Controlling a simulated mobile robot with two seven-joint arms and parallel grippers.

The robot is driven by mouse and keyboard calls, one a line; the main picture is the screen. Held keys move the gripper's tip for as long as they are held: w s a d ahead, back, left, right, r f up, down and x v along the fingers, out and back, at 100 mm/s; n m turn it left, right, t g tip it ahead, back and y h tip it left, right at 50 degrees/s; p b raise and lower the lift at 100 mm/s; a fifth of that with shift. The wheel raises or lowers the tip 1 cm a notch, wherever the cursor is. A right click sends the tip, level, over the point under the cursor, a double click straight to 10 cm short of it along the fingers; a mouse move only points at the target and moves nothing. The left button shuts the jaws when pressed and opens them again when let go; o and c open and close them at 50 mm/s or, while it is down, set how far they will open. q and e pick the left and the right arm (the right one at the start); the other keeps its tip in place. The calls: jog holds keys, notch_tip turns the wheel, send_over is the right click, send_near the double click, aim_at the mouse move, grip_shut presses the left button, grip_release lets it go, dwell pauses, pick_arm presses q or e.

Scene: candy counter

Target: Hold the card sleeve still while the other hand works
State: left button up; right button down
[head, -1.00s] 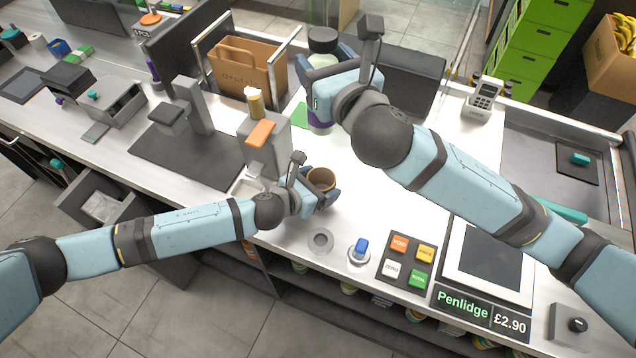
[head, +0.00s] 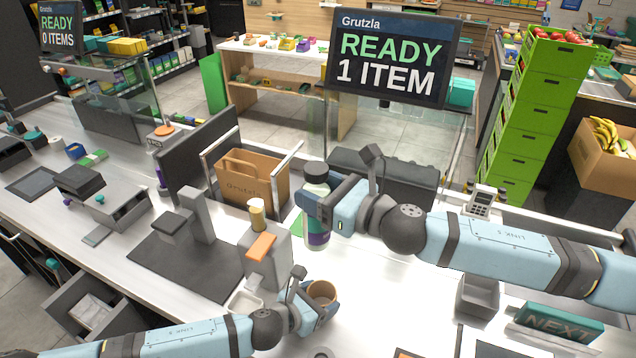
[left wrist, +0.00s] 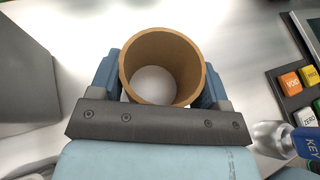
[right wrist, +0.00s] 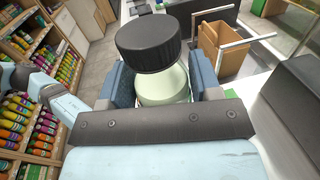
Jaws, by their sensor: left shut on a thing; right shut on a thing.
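The card sleeve (head: 321,290) is a short brown open tube on the white counter side nearest me. In the left wrist view the sleeve (left wrist: 137,58) stands between both fingers, and a pale surface shows through its open bottom. My left gripper (head: 318,302) is shut on it from the sides. My right gripper (head: 318,208) is shut on a bottle (head: 317,240) with a black cap, pale neck and purple lower part. In the right wrist view the bottle (right wrist: 165,85) sits upright between the fingers. Whether its base touches the counter is unclear.
A grey dispenser with an orange top (head: 261,247) stands just left of the sleeve. A brown paper bag (head: 250,180) is in a rack behind. A blue-handled key (left wrist: 307,140) and coloured buttons (left wrist: 290,82) lie right of the left gripper. A screen (head: 392,58) reads READY 1 ITEM.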

aim_at(324, 248)
notch_tip(324, 248, down, 7)
jog(key=s+d+n+g+y, duration=0.1)
jog(key=s+n+g+y, duration=0.1)
jog(key=n+g, duration=0.7)
jog(key=shift+s+g+y, duration=0.3)
jog(key=shift+s+g, duration=0.05)
jog(key=shift+g, duration=1.85)
jog(key=shift+d+f, duration=0.1)
jog(key=shift+f, duration=0.15)
jog(key=shift+f, duration=2.35)
jog(key=shift+f, duration=2.65)
